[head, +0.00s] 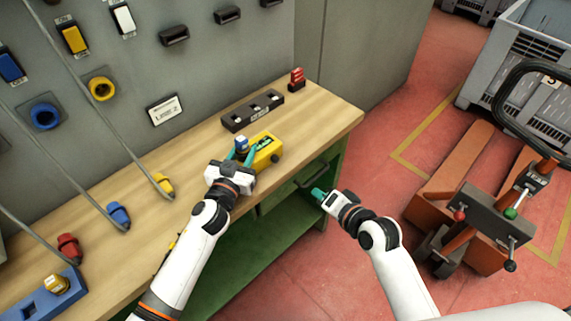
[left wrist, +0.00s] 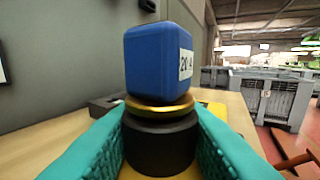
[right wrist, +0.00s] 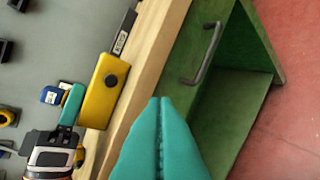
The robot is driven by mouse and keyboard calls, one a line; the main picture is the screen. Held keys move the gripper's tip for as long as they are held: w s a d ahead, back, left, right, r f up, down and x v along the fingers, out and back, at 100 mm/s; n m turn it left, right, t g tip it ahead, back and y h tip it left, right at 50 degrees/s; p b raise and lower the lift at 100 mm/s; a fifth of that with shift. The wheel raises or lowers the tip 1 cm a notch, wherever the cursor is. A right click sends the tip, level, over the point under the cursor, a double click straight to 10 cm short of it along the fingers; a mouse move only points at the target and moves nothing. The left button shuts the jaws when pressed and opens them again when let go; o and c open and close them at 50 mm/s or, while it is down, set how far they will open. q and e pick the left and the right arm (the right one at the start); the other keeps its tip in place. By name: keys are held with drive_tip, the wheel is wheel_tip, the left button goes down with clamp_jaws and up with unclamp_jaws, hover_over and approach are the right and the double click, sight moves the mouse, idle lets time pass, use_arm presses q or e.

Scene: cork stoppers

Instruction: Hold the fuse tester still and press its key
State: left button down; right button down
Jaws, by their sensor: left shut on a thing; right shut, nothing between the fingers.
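The yellow fuse tester (head: 266,148) lies on the wooden bench near its front edge. It also shows in the right wrist view (right wrist: 103,95), with a round dark knob (right wrist: 111,79) on its near side, which may be the key. My right gripper (head: 318,193) is shut and empty, in front of the bench edge and apart from the tester.
A dark slotted rack (head: 252,110) and a small red piece (head: 297,79) stand behind the tester. A green cabinet with a handle (right wrist: 207,52) is under the bench. Corded plugs (head: 118,214) and a blue holder (head: 42,303) lie to the left. An orange pallet truck (head: 462,225) stands right.

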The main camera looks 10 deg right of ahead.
drive_tip(key=r+m+y, duration=0.1)
drive_tip(key=s+r+m+y, duration=0.1)
drive_tip(key=r, duration=0.1)
drive_tip(key=r+m+y, duration=0.1)
drive_tip(key=shift+s+d+r, duration=0.3)
drive_tip(key=shift+d, duration=0.05)
approach(277, 161)
drive_tip(key=x, duration=0.5)
drive_tip(key=shift+f, duration=0.3)
drive_tip(key=shift+w+a, duration=0.45)
drive_tip(key=shift+w, duration=0.15)
